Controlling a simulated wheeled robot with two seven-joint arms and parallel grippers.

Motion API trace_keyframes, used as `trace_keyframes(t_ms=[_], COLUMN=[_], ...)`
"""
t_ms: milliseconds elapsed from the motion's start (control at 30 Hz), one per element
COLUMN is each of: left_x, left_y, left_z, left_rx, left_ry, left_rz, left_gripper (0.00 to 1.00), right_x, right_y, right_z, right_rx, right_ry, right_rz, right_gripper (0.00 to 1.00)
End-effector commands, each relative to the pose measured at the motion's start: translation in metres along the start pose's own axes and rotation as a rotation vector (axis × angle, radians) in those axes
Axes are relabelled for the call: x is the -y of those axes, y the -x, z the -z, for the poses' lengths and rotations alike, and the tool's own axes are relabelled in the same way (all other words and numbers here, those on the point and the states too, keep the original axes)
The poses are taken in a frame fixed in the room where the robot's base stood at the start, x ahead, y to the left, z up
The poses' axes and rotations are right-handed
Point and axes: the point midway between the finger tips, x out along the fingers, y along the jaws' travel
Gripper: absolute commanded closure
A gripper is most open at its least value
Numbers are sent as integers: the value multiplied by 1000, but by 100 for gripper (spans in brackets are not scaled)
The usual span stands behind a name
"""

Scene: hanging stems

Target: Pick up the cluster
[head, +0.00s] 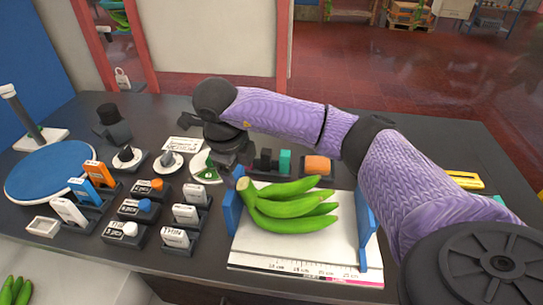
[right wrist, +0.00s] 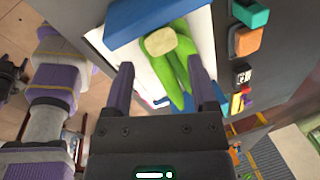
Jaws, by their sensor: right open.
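The cluster (head: 292,208) is a bunch of several green bananas lying on a white measuring board (head: 250,258). Its cut stem end points left, toward my right gripper (head: 228,172). The right wrist view shows the cluster (right wrist: 172,62) with its pale cut crown facing the camera. There my right gripper (right wrist: 163,78) has its two purple fingers spread wide, one on each side of the bananas in the picture. Nothing is clamped between them. Whether the fingers touch the cluster cannot be told. My left gripper is not identifiable in either view.
Blue upright walls (head: 365,230) stand at both sides of the board. Left of it are several dark holders with labelled blocks (head: 130,230) and a round blue disc (head: 48,172). An orange block (head: 318,165) and a teal block (head: 285,161) stand behind the board.

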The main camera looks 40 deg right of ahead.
Motion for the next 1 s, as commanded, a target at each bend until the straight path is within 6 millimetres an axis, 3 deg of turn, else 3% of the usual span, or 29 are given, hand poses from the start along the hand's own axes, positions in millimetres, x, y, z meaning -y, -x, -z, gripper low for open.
trace_keyframes(t_ms=[167, 367, 633, 1000], left_x=[-5, -6, -6, -6], left_y=[-4, -12, -13, -13], left_z=[-18, -18, -10, -11], left_rx=[35, 34, 19, 19], left_ry=[1, 3, 4, 4], left_rz=[-8, -11, -10, -10], left_gripper=[19, 19, 19, 19], right_x=[-1, 0, 0, 0], right_y=[-28, -67, -72, -72], right_z=[0, 1, 1, 0], right_rx=[-1, 1, 5, 6], right_ry=[1, 3, 3, 3], right_rz=[-4, -6, -6, -6], right_gripper=[26, 26, 26, 100])
